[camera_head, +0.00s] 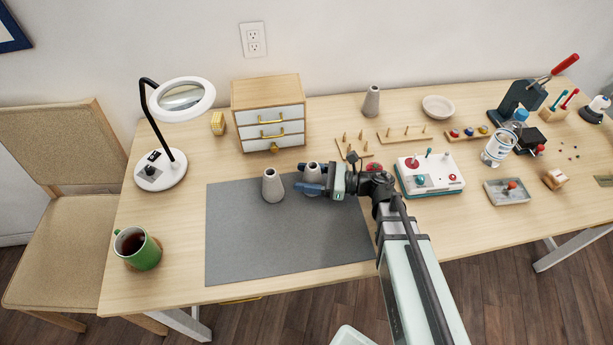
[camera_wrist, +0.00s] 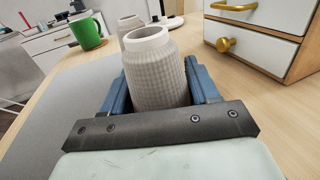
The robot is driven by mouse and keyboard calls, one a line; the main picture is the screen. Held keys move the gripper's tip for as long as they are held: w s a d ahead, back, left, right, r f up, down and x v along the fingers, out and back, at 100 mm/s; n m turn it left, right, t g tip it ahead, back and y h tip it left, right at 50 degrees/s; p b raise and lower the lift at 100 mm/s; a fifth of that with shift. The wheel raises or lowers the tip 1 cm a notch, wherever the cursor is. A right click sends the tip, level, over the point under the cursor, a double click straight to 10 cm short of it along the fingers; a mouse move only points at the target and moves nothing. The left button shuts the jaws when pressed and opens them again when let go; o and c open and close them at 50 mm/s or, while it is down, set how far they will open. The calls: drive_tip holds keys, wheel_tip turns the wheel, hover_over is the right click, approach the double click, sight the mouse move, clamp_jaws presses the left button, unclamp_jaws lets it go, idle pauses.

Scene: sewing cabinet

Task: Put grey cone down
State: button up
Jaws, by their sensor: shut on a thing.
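My gripper (camera_head: 312,187) is above the back edge of the grey mat (camera_head: 235,245). Its blue fingers are shut on a grey cone (camera_head: 312,171), with a finger on each side in the wrist view (camera_wrist: 155,75). The held cone looks roughly upright. Its base is hidden, so I cannot tell whether it touches the surface. A second grey cone (camera_head: 272,187) stands upright on the mat just left of my gripper, and it shows behind the held one in the wrist view (camera_wrist: 128,23). A third grey cone (camera_head: 371,102) stands at the back of the table.
A small drawer cabinet (camera_head: 268,110) stands behind the mat. A magnifier lamp (camera_head: 160,172) and a green mug (camera_head: 140,250) are at the left. Pegged wooden racks (camera_head: 405,134) and a control box (camera_head: 430,176) are to the right. The front of the mat is clear.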

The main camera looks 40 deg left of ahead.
sight(318, 166)
drive_tip(key=shift+f, duration=0.1)
drive_tip(key=o, duration=1.1)
drive_tip(key=shift+w+d, duration=0.1)
drive_tip(key=shift+d, duration=0.05)
drive_tip(key=v, duration=0.3)
drive_tip(key=shift+r, duration=0.3)
wheel_tip(318, 166, up, 5)
drive_tip(key=shift+f, duration=0.2)
drive_tip(key=shift+r, duration=1.05)
